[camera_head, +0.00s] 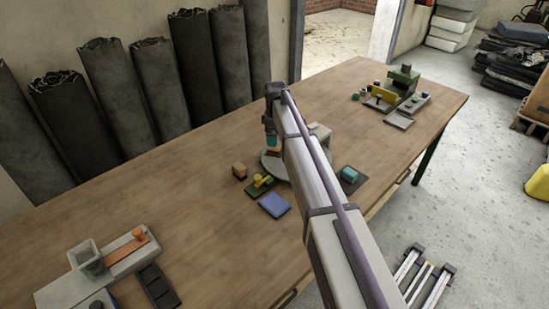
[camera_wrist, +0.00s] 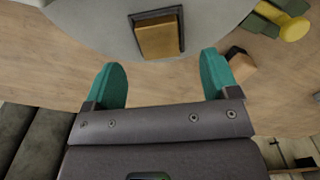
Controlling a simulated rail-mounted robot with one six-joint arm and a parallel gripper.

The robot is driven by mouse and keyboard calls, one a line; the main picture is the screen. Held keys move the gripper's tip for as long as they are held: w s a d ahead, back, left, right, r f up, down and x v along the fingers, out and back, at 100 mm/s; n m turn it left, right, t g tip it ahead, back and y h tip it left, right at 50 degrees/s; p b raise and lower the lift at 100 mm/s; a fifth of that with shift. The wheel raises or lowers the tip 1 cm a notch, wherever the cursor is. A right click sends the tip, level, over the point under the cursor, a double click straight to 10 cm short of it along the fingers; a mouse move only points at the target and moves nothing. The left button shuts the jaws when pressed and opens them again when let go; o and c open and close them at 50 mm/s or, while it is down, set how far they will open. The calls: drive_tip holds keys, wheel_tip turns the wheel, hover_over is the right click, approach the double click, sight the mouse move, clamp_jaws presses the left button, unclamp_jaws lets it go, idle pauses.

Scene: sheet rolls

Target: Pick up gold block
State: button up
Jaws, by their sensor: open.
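The gold block (camera_wrist: 158,38) lies in a dark square frame (camera_wrist: 133,20) on a grey round plate (camera_wrist: 90,25) in the wrist view. My gripper (camera_wrist: 162,62) is open, with its two teal fingers apart and nothing between them. The block sits ahead of the gap between the fingertips, and the fingers are not around it. In the head view my gripper (camera_head: 272,144) is over the left part of the grey round plate (camera_head: 270,168), and my arm hides much of the plate.
A tan block with a dark end (camera_head: 239,171) stands left of the plate. A yellow piece on a green base (camera_head: 261,183), a blue pad (camera_head: 274,205) and a teal block (camera_head: 349,172) are nearby. Dark rolls (camera_head: 120,80) stand behind the table. The table's left middle is clear.

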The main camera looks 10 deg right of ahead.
sight(275, 149)
drive_tip(key=shift+f, duration=0.3)
drive_tip(key=f+b, duration=0.5)
drive_tip(key=shift+w+a+f, duration=0.1)
drive_tip(key=shift+w+f, duration=0.1)
drive_tip(key=shift+r, duration=0.25)
drive_tip(key=c, duration=1.3)
